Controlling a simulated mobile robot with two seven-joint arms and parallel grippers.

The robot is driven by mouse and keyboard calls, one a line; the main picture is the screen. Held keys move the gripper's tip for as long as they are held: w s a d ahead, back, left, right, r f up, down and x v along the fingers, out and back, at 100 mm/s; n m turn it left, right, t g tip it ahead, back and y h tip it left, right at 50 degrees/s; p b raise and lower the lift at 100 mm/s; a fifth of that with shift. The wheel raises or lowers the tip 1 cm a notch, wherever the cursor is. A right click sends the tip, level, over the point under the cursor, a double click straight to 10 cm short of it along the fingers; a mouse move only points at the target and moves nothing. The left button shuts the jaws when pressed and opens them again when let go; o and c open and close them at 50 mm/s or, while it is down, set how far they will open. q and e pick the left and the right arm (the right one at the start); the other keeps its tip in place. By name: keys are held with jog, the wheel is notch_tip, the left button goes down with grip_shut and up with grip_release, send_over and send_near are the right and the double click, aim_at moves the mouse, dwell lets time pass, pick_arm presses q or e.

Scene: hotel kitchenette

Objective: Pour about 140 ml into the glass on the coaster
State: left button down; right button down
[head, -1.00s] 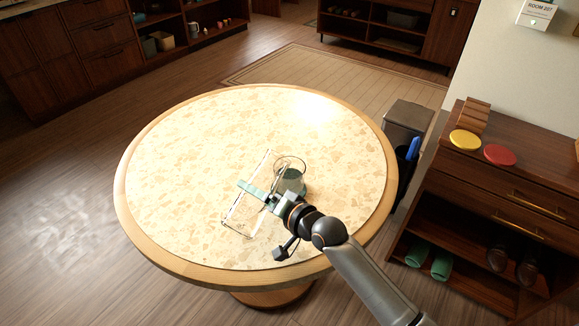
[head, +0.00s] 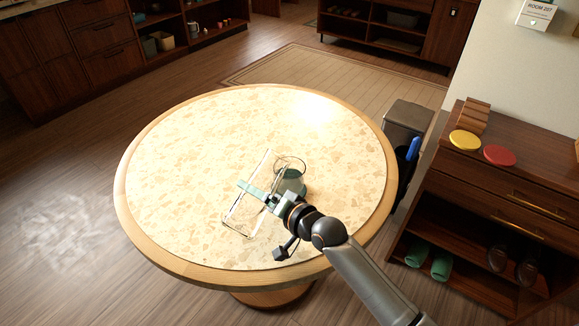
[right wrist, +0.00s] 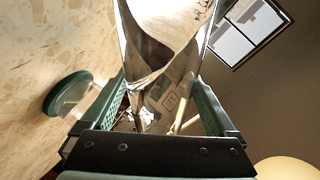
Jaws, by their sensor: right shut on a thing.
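My right gripper (head: 261,195) is shut on a clear, see-through vessel (head: 240,218) above the table. The vessel is tilted, and its glassy wall also fills the middle of the right wrist view (right wrist: 165,60) between the green fingers. A clear glass (head: 289,164) stands on a dark green round coaster (head: 298,191), just beyond the gripper and partly behind it. In the right wrist view the coaster (right wrist: 62,92) and the glass (right wrist: 85,97) show at the left. I cannot make out a stream or the liquid level in the glass. My left gripper is not in view.
The round table (head: 190,150) is otherwise clear, with a pale speckled top and wooden rim. A grey bin (head: 408,116) stands behind its right edge. A cabinet (head: 500,200) at the right bears a yellow disc (head: 465,139) and a red disc (head: 499,155).

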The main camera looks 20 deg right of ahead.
jog(key=shift+w+d+r+n+t+p, duration=0.1)
jog(key=shift+r+n+t+p, duration=0.05)
jog(key=shift+r+n+p, duration=0.15)
jog(key=shift+w+d+r+n+t+p, duration=0.1)
jog(key=shift+r+n+t+p, duration=0.1)
jog(key=shift+r+p, duration=0.15)
jog(key=shift+w+d+r+n, duration=0.15)
jog(key=shift+r+n, duration=0.15)
jog(key=shift+n, duration=0.3)
jog(key=shift+r+n+t+h+p, duration=0.15)
jog(key=shift+n+t+h+p, duration=0.3)
jog(key=shift+n, duration=0.65)
jog(key=shift+s+a+n+t, duration=0.2)
jog(key=shift+n+t, duration=0.2)
jog(key=shift+n, duration=0.2)
jog(key=shift+f+n+t+b, duration=0.4)
jog(key=shift+n+b, duration=0.25)
jog(key=shift+n, duration=0.35)
jog(key=shift+f+n+b, duration=0.1)
jog(key=shift+n+b, duration=0.2)
jog(key=shift+n, duration=0.1)
jog(key=shift+n+t, duration=0.3)
jog(key=shift+n, duration=0.2)
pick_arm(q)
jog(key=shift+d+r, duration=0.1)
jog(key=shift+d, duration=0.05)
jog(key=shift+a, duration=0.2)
